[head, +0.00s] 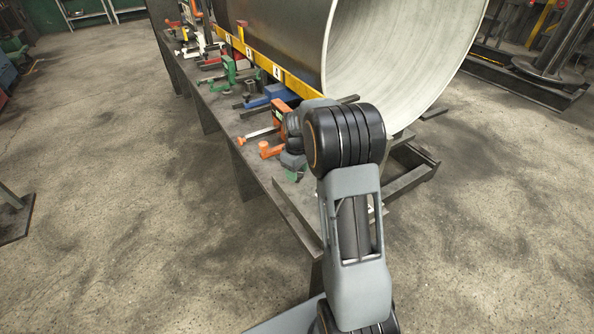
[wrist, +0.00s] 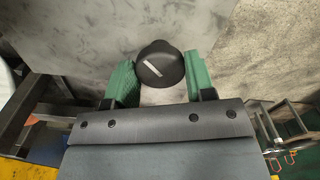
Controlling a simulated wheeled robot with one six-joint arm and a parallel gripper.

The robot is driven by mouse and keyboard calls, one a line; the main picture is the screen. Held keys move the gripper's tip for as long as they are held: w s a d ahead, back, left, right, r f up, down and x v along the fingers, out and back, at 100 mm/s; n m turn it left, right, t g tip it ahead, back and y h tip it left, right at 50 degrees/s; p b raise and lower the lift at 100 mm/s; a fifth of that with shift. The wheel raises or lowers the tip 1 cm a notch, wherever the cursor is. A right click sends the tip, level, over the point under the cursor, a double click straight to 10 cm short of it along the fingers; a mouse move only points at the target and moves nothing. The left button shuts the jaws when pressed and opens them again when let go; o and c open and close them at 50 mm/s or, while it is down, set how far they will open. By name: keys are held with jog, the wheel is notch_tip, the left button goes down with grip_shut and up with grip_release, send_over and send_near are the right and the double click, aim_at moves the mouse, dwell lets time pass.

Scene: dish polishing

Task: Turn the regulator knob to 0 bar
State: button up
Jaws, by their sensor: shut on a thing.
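The regulator knob (wrist: 168,64) is black and round, with a white pointer line on its face. In the wrist view the line slants from upper left to lower right. My gripper (wrist: 158,72) has two green fingers, one on each side of the knob, and is shut on it. No scale or bar numbers can be read around the knob.
A dark workbench (head: 222,108) carries an orange tool (head: 270,150), a blue tool (head: 268,96) and a green clamp (head: 228,72). A large metal cylinder (head: 405,50) stands behind it. The concrete floor to the left is clear.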

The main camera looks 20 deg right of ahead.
jog(key=o, duration=0.9)
jog(key=shift+r, duration=0.1)
notch_tip(320, 180, up, 14)
jog(key=shift+a+f, duration=0.1)
jog(key=shift+f, duration=0.05)
dwell(0.5)
